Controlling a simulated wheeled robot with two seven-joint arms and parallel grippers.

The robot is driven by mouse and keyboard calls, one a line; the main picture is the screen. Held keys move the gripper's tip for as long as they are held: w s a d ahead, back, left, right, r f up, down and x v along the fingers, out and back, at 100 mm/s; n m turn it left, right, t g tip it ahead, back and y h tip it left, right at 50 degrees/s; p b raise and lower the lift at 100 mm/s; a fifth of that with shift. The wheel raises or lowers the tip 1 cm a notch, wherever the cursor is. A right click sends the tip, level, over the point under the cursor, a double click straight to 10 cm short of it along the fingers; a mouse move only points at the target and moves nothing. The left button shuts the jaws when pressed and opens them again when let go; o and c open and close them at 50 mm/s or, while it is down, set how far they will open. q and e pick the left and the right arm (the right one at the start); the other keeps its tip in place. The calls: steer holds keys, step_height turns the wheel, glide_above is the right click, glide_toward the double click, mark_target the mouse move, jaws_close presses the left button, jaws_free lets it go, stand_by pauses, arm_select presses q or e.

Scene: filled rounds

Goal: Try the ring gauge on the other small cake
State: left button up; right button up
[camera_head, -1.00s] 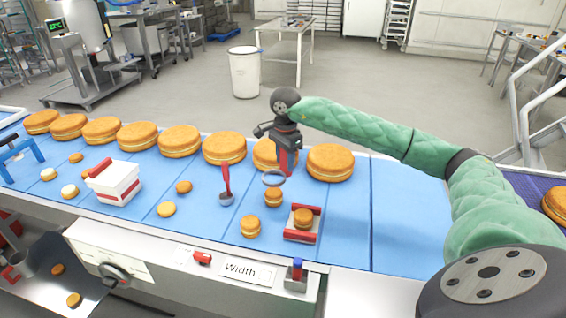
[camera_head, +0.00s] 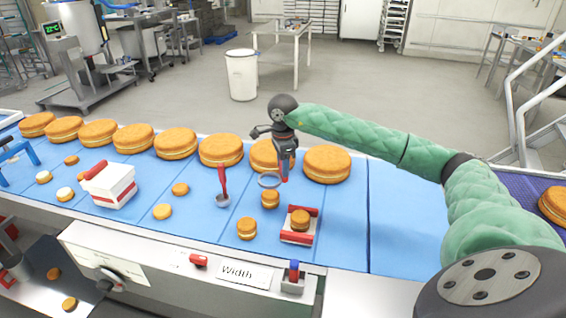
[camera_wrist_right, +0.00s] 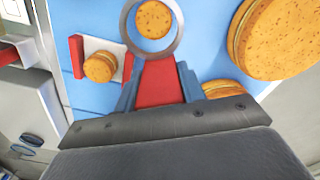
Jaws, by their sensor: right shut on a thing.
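My right gripper (camera_head: 284,164) is shut on the red handle of the ring gauge. The ring gauge (camera_head: 270,187) is a grey ring, held just above and slightly behind a small two-layer cake (camera_head: 270,200) on the blue belt. In the right wrist view, the small cake (camera_wrist_right: 153,19) shows through the opening of the ring gauge (camera_wrist_right: 178,40); the ring looks above it, not around it. Another small cake (camera_head: 246,229) stands in front to the left. A third small cake (camera_head: 300,219) sits on a white holder with red ends (camera_head: 297,238). My left gripper is not in view.
Large cakes (camera_head: 327,165) line the back of the belt. A red-handled ladle-like tool (camera_head: 223,199), a white block with a red top (camera_head: 110,188) and several small cakes lie to the left. A "Width" label (camera_head: 237,272) is on the front rail. The belt's right part is clear.

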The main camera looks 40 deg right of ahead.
steer(key=shift+f+b, duration=0.35)
steer(key=shift+f, duration=1.35)
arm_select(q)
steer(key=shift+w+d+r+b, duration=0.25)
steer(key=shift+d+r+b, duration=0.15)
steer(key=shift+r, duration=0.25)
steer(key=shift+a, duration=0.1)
